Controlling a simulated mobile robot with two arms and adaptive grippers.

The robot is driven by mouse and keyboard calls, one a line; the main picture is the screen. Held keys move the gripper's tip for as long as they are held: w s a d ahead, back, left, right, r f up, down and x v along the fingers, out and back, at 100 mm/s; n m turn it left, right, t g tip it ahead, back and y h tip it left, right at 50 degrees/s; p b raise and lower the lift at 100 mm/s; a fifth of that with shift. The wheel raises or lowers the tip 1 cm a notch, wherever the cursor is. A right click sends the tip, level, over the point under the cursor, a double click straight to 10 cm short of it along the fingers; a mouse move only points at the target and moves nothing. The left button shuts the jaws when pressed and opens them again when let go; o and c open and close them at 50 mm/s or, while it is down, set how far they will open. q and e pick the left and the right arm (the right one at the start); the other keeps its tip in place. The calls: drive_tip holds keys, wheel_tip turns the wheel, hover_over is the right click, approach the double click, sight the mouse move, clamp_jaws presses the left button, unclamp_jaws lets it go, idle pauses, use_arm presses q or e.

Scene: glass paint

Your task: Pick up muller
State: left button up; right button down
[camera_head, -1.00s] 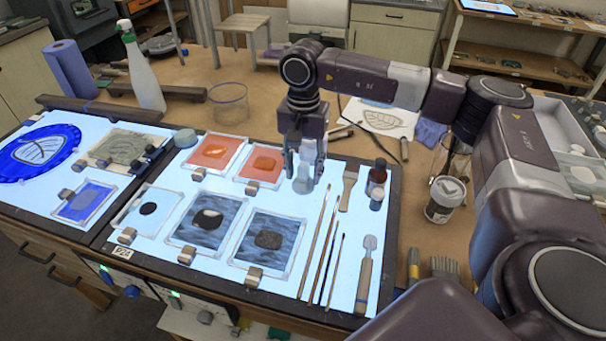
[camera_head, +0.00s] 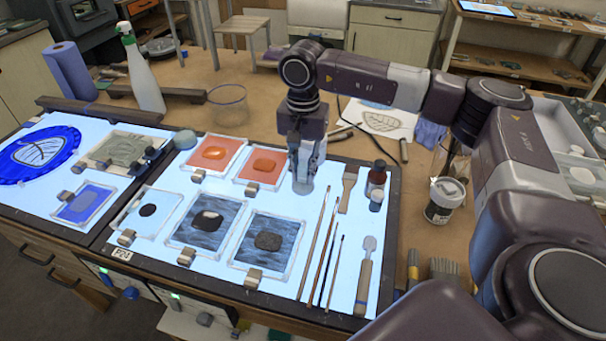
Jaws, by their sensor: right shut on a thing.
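The muller (camera_head: 303,187) is a pale glassy piece standing on the lit panel, right of the orange tiles. Its upper part is hidden between the fingers of my right gripper (camera_head: 304,172). My right gripper points straight down and is shut on the muller. The muller's base shows just below the fingertips, at or very close to the panel's surface; I cannot tell if it is clear of it. My left gripper is not in view.
Orange tiles (camera_head: 262,166) lie close left of the gripper. A glass jar (camera_head: 228,106) stands behind on the wooden table (camera_head: 270,115).

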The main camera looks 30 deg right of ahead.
wheel_tip(320, 180, up, 13)
drive_tip(key=b, duration=0.3)
wheel_tip(320, 180, up, 7)
drive_tip(key=p, duration=0.2)
hover_over(302, 165)
drive_tip(key=shift+d, duration=0.1)
drive_tip(key=shift+f, duration=0.1)
